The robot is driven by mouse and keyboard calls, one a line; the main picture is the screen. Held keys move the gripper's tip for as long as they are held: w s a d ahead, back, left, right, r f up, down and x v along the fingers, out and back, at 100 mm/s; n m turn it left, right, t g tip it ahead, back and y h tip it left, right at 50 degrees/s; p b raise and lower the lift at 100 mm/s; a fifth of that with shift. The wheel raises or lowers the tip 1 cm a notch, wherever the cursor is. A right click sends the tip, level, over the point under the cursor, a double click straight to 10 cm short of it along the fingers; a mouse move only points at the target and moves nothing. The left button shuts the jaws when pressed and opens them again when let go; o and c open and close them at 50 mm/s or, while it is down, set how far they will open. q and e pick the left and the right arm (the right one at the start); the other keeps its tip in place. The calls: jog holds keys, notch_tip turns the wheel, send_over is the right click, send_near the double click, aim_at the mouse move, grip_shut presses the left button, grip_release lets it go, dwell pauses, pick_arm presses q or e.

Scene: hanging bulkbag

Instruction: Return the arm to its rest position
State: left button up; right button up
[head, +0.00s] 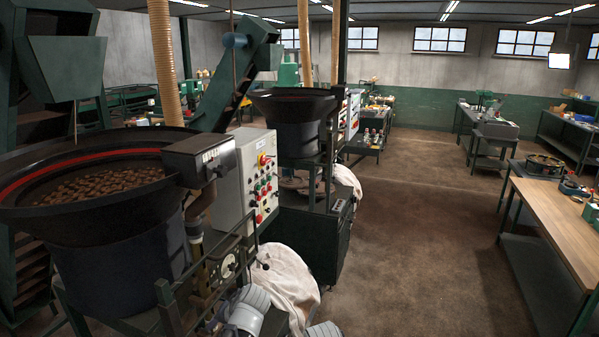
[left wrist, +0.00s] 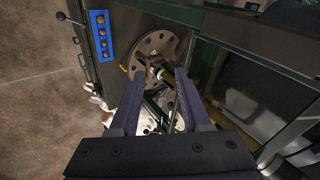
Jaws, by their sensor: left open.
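My left arm (head: 246,308) shows at the bottom of the head view, in front of the machine frame and a white bulk bag (head: 288,277). Its fingers cannot be made out there. In the left wrist view my left gripper (left wrist: 160,85) is open, with nothing between its two fingers. Beyond the fingertips is a round metal disc with holes (left wrist: 158,50) on the machine. A bit of the white bag (left wrist: 95,92) shows beside the left finger. My right gripper is not in view.
A large hopper bowl (head: 90,225) with brown pieces stands at the left. A control box (head: 257,178) with coloured buttons is beside it. A blue button panel (left wrist: 102,35) is near the disc. The floor (head: 420,230) is clear up to the wooden bench (head: 560,215).

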pick_arm(q)
jog(key=s+d+f+n+g+h, duration=0.1)
jog(key=s+d+f+g+h, duration=0.15)
jog(key=s, duration=0.35)
jog(key=s+d+f+n+g+h, duration=0.1)
jog(key=s+d+f+h, duration=0.15)
jog(key=s+h, duration=0.2)
jog(key=s+d+f+m+y+b, duration=0.1)
jog(key=s+d+f+b, duration=0.2)
jog(key=f+b, duration=0.6)
jog(key=s+d+f+m+b, duration=0.2)
jog(key=s+d+f+b, duration=0.1)
jog(key=d+f+b, duration=0.5)
jog(key=f+b, duration=0.2)
jog(key=shift+s+d+y+b, duration=0.3)
jog(key=shift+y, duration=0.1)
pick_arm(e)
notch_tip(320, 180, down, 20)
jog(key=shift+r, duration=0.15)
pick_arm(q)
jog(key=shift+g, duration=0.25)
